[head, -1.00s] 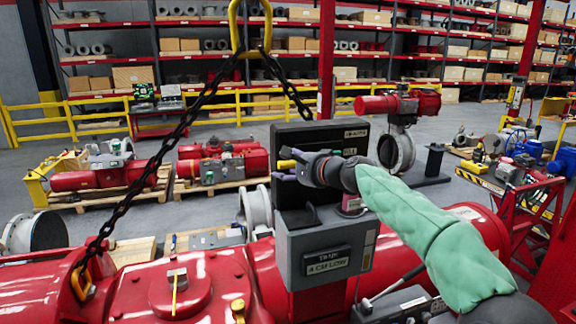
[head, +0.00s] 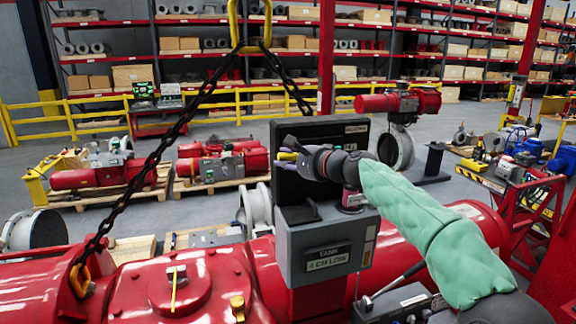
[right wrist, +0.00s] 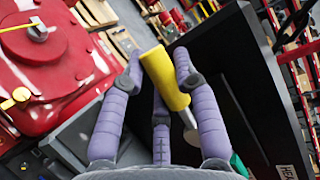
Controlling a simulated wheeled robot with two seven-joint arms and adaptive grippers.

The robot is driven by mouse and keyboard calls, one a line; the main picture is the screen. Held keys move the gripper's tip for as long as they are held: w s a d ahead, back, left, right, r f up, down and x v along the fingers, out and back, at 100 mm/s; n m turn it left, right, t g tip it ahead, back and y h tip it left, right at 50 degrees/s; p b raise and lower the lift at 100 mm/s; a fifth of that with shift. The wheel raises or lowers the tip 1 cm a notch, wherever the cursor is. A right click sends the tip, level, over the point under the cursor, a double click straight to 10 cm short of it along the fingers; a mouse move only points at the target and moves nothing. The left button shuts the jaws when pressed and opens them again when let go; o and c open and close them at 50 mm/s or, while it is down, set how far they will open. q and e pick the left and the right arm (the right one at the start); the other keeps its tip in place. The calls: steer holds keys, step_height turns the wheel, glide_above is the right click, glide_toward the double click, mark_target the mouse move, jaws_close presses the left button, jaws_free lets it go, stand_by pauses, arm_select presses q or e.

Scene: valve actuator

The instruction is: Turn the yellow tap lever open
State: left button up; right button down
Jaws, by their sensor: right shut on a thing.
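The yellow tap lever (right wrist: 165,76) shows in the right wrist view as a yellow grip on a thin metal stem. In the head view only a small yellow end (head: 286,156) shows between my fingers. My right gripper (head: 288,162) is in front of the dark upright panel (head: 350,133), above the grey box. In the right wrist view its purple padded fingers (right wrist: 157,84) are closed around the lever, one on each side and a third below. The lever's pivot is hidden. My left gripper is not in view.
A grey box with a label plate (head: 328,262) stands on the large red actuator (head: 215,285). A dark chain (head: 180,125) hangs from a yellow hook at the left. Pallets with red actuators (head: 222,160) and a yellow railing (head: 90,115) stand behind.

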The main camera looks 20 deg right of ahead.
steer(key=m+b, duration=0.1)
steer(key=r+m+t+y+b, duration=0.1)
steer(key=shift+d+r+m+b, duration=0.2)
steer(key=shift+r+m+b, duration=0.1)
steer(key=shift+b, duration=0.05)
steer(key=r+m+b, duration=0.1)
steer(key=d+r+m+t+y+b, duration=0.1)
steer(key=m, duration=0.1)
steer(key=shift+b, duration=0.35)
steer(key=m+t+b, duration=0.1)
steer(key=d+r+m+b, duration=0.1)
steer(key=m, duration=0.1)
steer(key=d+m+t+b, duration=0.1)
steer(key=m, duration=0.1)
steer(key=shift+r+t, duration=0.3)
steer(key=shift+r, duration=0.1)
steer(key=d+m+t+b, duration=0.1)
steer(key=m, duration=0.1)
steer(key=r+m+h+b, duration=0.1)
steer(key=m, duration=0.1)
steer(key=shift+w+d+t+b, duration=0.1)
steer(key=shift+d+t+b, duration=0.25)
steer(key=shift+t, duration=0.05)
steer(key=shift+d+r+m+h, duration=0.1)
steer(key=shift+d+m+h, duration=0.1)
steer(key=shift+m+h, duration=0.25)
steer(key=c, duration=1.3)
jaws_free()
steer(key=o, duration=0.4)
steer(key=shift+w, duration=0.15)
